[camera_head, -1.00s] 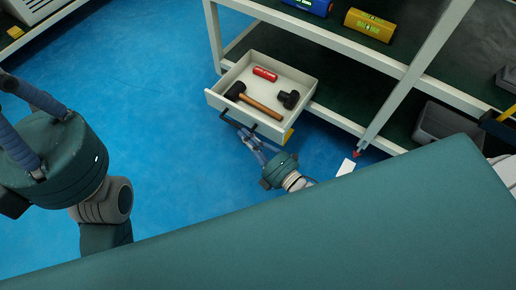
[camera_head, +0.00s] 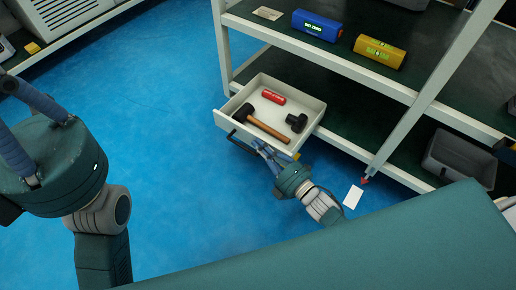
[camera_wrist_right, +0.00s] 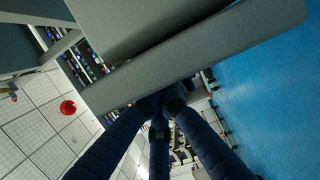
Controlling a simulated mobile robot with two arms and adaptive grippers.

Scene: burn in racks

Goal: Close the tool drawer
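The tool drawer (camera_head: 228,118) is white and pulled out from under the lower shelf. It holds a hammer (camera_head: 262,126) with a wooden handle, a red cylinder (camera_head: 273,97) and a black tool (camera_head: 297,122). A dark bar handle (camera_head: 240,143) is on its front. My right gripper (camera_head: 260,147) is at the drawer front, near the right end of the handle. In the right wrist view, its blue fingers (camera_wrist_right: 165,105) come together at the grey drawer panel (camera_wrist_right: 200,55); contact is hard to tell. My left gripper is at the left edge, fingertips cut off, away from the drawer.
A shelf rack post (camera_head: 430,90) stands right of the drawer. Blue (camera_head: 317,25) and yellow (camera_head: 380,51) cylinders lie on the upper shelf. A grey bin (camera_head: 460,160) is at lower right. A white card (camera_head: 353,197) lies on the floor. Blue floor (camera_head: 150,110) left is clear.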

